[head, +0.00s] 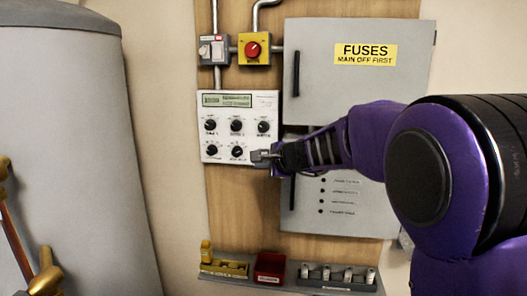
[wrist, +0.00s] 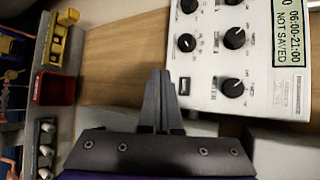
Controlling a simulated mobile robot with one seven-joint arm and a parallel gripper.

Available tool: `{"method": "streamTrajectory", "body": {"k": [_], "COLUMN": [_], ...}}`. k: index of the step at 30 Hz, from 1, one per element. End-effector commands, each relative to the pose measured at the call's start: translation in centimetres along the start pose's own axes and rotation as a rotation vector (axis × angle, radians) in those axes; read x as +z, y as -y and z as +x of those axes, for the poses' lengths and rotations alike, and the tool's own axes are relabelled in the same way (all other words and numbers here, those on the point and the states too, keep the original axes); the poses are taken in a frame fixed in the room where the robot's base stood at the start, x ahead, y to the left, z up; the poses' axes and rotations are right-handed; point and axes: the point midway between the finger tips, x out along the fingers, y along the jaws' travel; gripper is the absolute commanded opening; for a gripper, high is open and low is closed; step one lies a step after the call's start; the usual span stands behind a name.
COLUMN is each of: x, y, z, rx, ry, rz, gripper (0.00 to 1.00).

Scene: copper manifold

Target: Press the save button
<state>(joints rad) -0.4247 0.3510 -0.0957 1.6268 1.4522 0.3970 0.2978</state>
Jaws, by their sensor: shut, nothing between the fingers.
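The white control panel (head: 240,128) with dark knobs and a green display is fixed to the wooden board. In the wrist view the panel (wrist: 214,75) appears turned sideways, and its display (wrist: 290,35) reads "NOT SAVED". A small dark rectangular button (wrist: 184,86) sits at the panel's edge near a knob; its label is too small to read, so I cannot tell for sure that it is the save button. My gripper (head: 258,155) is shut and empty at the panel's lower right corner, hiding that corner. In the wrist view the gripper's fingertips (wrist: 160,76) lie beside the button; contact is not visible.
A grey fuse box (head: 350,75) and a lower grey box (head: 345,212) stand right of the panel. A red knob on a yellow box (head: 254,49) is above. Below is a shelf with a yellow bin (head: 223,268) and a red bin (head: 270,267). A grey tank (head: 70,150) fills the left.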

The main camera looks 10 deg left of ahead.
Motion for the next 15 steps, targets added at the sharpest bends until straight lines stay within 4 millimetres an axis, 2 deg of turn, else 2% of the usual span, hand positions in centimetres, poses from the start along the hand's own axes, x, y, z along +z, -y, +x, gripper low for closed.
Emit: {"method": "streamTrajectory", "body": {"k": [6,15], "x": [-1.6,-3.1], "y": [1.9,3.1], "z": [2.1,4.1], "rx": [0.002,0.000], "ry": [-0.002,-0.001], "rz": [0.000,0.001], "gripper": [0.00,0.00]}}
